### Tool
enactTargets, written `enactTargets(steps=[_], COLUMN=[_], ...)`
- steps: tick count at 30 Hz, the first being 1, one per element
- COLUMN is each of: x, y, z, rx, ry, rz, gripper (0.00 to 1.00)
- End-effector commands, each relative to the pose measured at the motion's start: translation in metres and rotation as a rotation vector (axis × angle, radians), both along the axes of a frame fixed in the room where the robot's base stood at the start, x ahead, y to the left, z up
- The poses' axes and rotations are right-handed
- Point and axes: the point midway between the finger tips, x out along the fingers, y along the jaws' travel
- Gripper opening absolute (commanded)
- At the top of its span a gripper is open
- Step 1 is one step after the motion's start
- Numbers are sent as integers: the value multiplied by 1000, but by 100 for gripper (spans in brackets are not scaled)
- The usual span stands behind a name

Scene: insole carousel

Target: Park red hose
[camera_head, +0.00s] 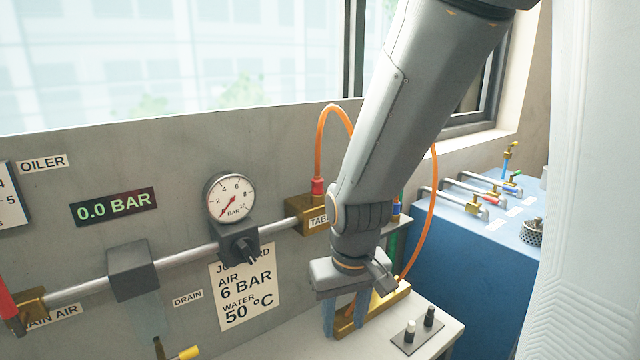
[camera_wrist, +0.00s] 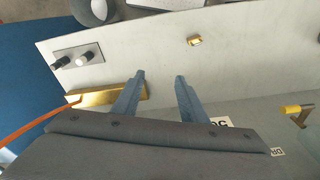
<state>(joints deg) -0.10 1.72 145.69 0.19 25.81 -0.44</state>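An orange hose (camera_head: 433,205) loops behind my arm in the head view. Its upper end has a red fitting (camera_head: 318,187) at the brass block labelled "TAB..." (camera_head: 309,217). Its other end runs down to a long brass block (camera_head: 393,301) on the pale bench. Part of the hose is hidden by my arm. In the wrist view the hose (camera_wrist: 32,123) meets the brass block (camera_wrist: 92,97) at the left. My gripper (camera_head: 344,328) is low over the bench beside this block. In the wrist view my gripper (camera_wrist: 160,78) has its blue fingers apart, with nothing between them.
A pressure gauge (camera_head: 230,198) and regulator knob (camera_head: 240,248) sit on the pipe along the grey wall panel (camera_head: 130,225). The display (camera_head: 113,207) reads 0.0 BAR. A two-knob plate (camera_head: 414,336) stands on the bench. A blue cabinet (camera_head: 465,270) with several taps is at the right.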

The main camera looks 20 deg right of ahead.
Motion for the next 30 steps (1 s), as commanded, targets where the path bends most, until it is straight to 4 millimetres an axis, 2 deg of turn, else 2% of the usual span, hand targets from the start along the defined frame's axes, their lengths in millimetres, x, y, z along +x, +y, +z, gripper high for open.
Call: enactTargets(steps=[5,9,12,18,21,24,30], x=[40,85,111,146,158,165,168], y=[-1,-1,-2,-2,-2,-2,-2], z=[59,135,186,261,287,304,313], rx=[-6,-12,-16,-20,-21,-21,-19], ry=[9,30,48,81,97,110,119], rz=[50,118,168,243,274,296,309], gripper=[39,39,39,39,39,39,39])
